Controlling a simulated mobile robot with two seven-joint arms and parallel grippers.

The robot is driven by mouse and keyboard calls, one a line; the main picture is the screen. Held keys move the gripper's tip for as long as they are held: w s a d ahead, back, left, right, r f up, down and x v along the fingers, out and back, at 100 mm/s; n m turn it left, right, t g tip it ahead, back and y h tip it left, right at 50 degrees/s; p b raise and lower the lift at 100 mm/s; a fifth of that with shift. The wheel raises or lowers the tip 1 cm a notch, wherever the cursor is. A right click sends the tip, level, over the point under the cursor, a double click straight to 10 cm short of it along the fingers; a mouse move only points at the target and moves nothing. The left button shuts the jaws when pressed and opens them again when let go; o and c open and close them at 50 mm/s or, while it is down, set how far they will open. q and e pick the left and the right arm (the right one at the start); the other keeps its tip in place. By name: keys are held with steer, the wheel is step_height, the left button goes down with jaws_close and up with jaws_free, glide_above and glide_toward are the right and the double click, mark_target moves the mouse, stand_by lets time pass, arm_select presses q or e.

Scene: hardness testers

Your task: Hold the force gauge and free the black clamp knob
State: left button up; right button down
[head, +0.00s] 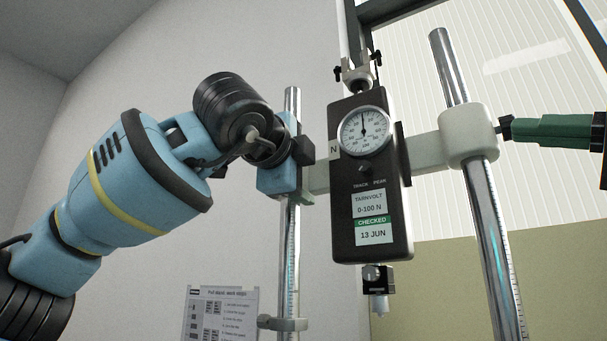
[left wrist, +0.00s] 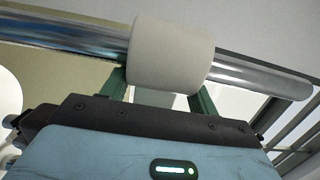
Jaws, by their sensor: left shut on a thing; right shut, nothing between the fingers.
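The force gauge (head: 372,215) is a black upright box with a round white dial, on a pale crossbar (head: 425,152) between two chrome columns. My left gripper (head: 296,165) is at the left column. In the left wrist view its green fingers (left wrist: 158,95) are shut around a white clamp collar (left wrist: 170,52) on a chrome column; the head view mostly hides this collar. A black clamp knob (head: 505,128) sticks out of the right white collar (head: 468,137). My right gripper (head: 515,129) is shut and empty, its green fingertips at this knob; I cannot tell whether they touch.
The right chrome column (head: 488,230) stands beside the gauge. Small black knobs (head: 376,58) sit on a fitting above it, and a small black fitting (head: 376,279) hangs below. A printed sheet (head: 222,314) is at the lower left. The space below the right gripper looks clear.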

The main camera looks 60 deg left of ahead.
steer(key=shift+w+a+f, duration=0.4)
steer(key=shift+w+f, duration=0.1)
steer(key=shift+w, duration=0.1)
stand_by(0.3)
steer(key=shift+a+r, duration=0.1)
steer(key=shift+a, duration=0.15)
stand_by(0.6)
steer(key=w+d+f, duration=0.1)
steer(key=w+d, duration=0.2)
steer(key=d, duration=0.2)
steer(key=shift+w+d, duration=0.15)
steer(key=shift+d, duration=0.15)
stand_by(0.6)
steer(key=shift+s+d+r, duration=0.7)
steer(key=shift+d+r, duration=0.05)
steer(key=shift+d, duration=0.2)
